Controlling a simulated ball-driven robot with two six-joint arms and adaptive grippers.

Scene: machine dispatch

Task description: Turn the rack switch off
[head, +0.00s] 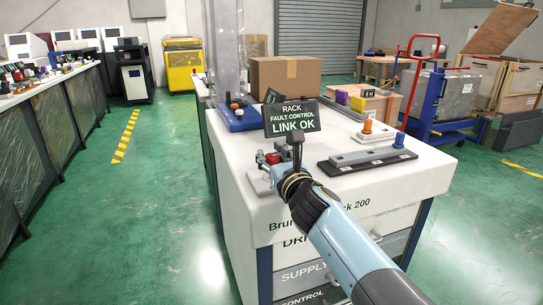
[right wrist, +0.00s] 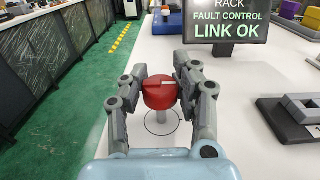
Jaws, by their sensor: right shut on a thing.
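The rack switch shows in the right wrist view as a red round knob (right wrist: 160,93) with a pale mark on top, on a light grey stem above a ringed spot on the white counter. My right gripper (right wrist: 164,90) has its two fingers closed on either side of the knob. In the head view my right gripper (head: 274,165) is at the counter's front left corner, with part of the red knob (head: 272,158) showing beyond it. A dark sign (head: 292,117) behind it reads "RACK FAULT CONTROL LINK OK". My left gripper is not in view.
The white counter (head: 400,180) holds a dark-based fixture with a blue knob (head: 399,141), another with an orange knob (head: 367,126), and a cardboard box (head: 286,78). Green floor (head: 160,200) is clear to the left.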

